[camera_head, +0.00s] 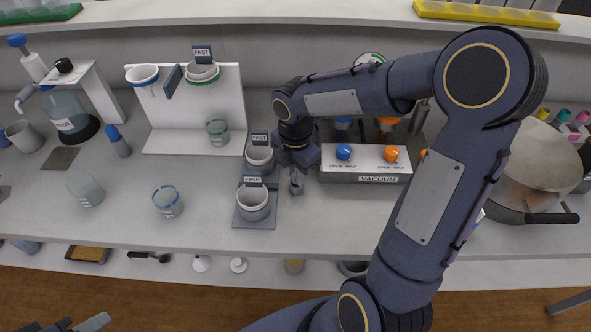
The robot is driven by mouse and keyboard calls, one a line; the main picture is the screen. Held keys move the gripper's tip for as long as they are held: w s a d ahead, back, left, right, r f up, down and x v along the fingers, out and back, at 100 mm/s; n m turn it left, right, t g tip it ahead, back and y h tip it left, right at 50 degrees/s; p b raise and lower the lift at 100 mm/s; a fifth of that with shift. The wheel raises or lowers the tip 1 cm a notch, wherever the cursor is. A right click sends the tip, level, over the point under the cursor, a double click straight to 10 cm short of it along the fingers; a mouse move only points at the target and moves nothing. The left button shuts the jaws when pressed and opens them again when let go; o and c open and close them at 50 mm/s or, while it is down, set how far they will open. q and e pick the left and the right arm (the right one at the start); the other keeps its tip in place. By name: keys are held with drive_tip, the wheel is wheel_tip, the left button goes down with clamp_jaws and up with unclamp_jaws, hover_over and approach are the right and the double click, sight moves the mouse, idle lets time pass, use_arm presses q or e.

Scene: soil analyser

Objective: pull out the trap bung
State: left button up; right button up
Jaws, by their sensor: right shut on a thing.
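My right gripper (297,162) reaches down at the left end of the vacuum box (367,166). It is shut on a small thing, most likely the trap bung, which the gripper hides. A small grey upright piece (296,183) shows just below the gripper. I cannot tell whether it is a finger or part of the trap, or whether the bung is seated or raised. My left gripper (78,326) shows only in part at the bottom left edge, its two fingers apart, with nothing seen between them.
Two white cups labelled FAST (260,158) and FINE (254,203) stand close left of the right gripper. Blue (344,152) and orange (391,154) knobs top the vacuum box. A large pot (540,165) is at right. The front bench strip is mostly clear.

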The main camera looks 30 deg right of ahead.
drive_tip(key=o, duration=0.4)
drive_tip(key=shift+c, duration=0.2)
clamp_jaws()
drive_tip(key=shift+r+p, duration=0.8)
drive_tip(key=shift+r+p, duration=2.15)
drive_tip(key=shift+r, duration=0.2)
